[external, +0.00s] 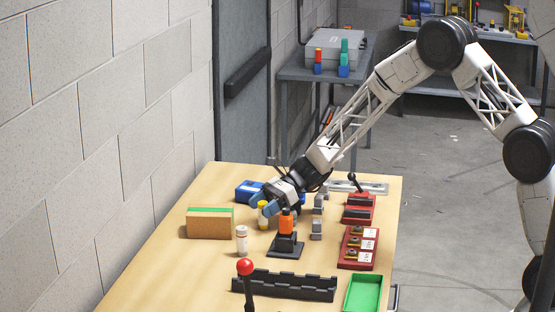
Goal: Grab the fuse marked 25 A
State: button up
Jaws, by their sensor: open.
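A white cylinder with a yellow top (263,214) stands upright on the wooden table. A white cylinder with a greyish top (241,240) stands nearer the camera, to its left. Both look like fuses, but any marking is too small to read, so I cannot tell which is 25 A. My gripper (266,206) reaches down from the upper right. Grey clip-like holders (316,229) stand to the right.
An orange-topped piece on a black base (285,248) stands close in front of my gripper. A cardboard box (210,223) is left, a blue box (248,190) behind. Red blocks (358,247), a green tray (363,293), a black rack (284,285) and a red-knobbed lever (245,267) surround it.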

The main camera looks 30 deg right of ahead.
jog(key=c, duration=1.1)
jog(key=shift+r, duration=5.05)
